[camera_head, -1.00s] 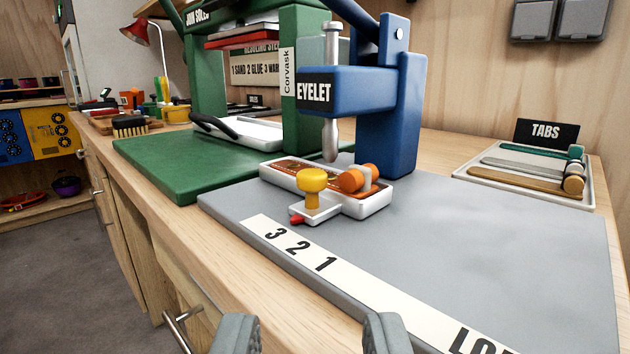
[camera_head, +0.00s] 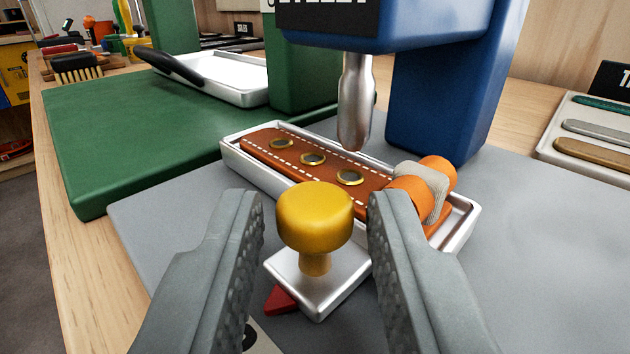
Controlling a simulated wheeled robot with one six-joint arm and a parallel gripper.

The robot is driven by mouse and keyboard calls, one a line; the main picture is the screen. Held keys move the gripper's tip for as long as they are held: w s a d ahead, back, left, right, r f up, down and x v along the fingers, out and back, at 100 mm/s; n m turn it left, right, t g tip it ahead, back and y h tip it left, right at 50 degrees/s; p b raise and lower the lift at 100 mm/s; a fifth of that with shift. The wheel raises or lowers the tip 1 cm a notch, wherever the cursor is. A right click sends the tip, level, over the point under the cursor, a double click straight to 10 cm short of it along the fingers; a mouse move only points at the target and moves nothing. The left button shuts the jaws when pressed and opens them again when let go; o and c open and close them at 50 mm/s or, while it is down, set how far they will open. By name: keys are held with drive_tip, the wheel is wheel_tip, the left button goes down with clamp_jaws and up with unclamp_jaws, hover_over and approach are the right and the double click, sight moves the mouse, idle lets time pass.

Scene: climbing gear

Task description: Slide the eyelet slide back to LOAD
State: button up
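The eyelet slide (camera_head: 462,228) is a white metal tray on the grey base plate (camera_head: 160,225), below the punch (camera_head: 356,105) of the blue eyelet press (camera_head: 440,100). An orange-brown strap (camera_head: 268,150) with three brass eyelets and a rolled orange end lies in it. A yellow knob (camera_head: 315,215) stands on a small white plate at the slide's near side, with a red pointer (camera_head: 280,301) below. My gripper (camera_head: 315,212) is open, one finger on each side of the knob, with gaps visible. The LOAD mark is out of view.
A green press base (camera_head: 110,145) lies to the left, with a white tray (camera_head: 215,75) on it. The tabs tray (camera_head: 590,150) stands at the right. The grey plate right of the slide is clear.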

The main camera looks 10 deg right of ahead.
drive_tip(key=shift+w, duration=0.2)
clamp_jaws()
drive_tip(key=s+d, duration=0.3)
drive_tip(key=s, duration=0.1)
drive_tip(key=s+d, duration=0.3)
drive_tip(key=s, duration=0.1)
drive_tip(key=s+d, duration=0.3)
drive_tip(key=s, duration=0.1)
drive_tip(key=shift+s, duration=0.15)
drive_tip(key=shift+c, duration=0.7)
unclamp_jaws()
drive_tip(key=shift+f, duration=0.1)
drive_tip(key=shift+o, duration=0.7)
drive_tip(key=shift+s+d, duration=0.1)
drive_tip(key=shift+s, duration=0.05)
